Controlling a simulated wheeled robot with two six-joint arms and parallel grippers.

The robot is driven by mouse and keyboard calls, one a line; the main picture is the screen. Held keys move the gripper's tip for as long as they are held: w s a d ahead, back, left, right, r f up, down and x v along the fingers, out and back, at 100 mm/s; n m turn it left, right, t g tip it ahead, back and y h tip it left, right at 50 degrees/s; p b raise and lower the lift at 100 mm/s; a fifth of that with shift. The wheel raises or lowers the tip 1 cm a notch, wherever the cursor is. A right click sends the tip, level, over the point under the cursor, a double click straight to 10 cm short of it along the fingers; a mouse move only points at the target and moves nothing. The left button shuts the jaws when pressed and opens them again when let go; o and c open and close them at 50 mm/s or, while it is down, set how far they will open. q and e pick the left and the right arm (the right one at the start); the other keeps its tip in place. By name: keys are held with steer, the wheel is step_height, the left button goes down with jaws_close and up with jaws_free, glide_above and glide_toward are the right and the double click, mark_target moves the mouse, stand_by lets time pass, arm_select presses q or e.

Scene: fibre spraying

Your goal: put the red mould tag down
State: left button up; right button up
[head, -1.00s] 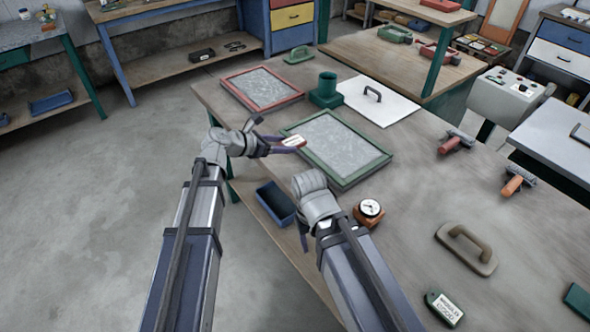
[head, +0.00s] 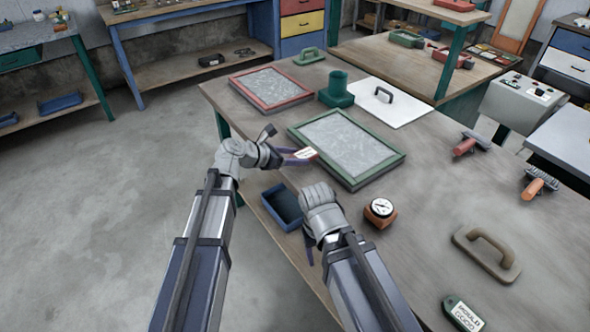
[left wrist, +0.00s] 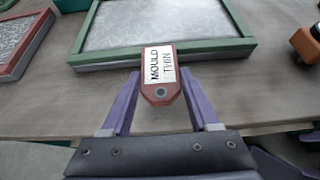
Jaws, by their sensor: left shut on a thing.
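The red mould tag (left wrist: 160,75) has a white label reading "MOULD THIN". My left gripper (left wrist: 160,90) is shut on it, one purple finger on each side, in the left wrist view. In the head view the tag (head: 305,153) is at the tip of my left gripper (head: 298,156), by the left edge of the green-framed mould (head: 350,145). I cannot tell whether the tag touches the table or the frame. My right gripper (head: 306,242) is mostly hidden behind its own wrist; only a purple finger shows, beside the dark blue bin.
The red-framed mould (head: 270,88) lies behind on the table (head: 420,190). A dark blue bin (head: 283,207) and an orange dial gauge (head: 380,212) are near my right arm. A green mould tag (head: 463,313) lies at the front right. Bare table lies between the two moulds.

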mark_target(295, 171)
arm_select(q)
steer(key=shift+f+b, duration=1.75)
steer(key=shift+f, duration=0.1)
steer(key=shift+f, duration=0.1)
steer(key=o, duration=1.3)
steer(key=shift+o, duration=0.2)
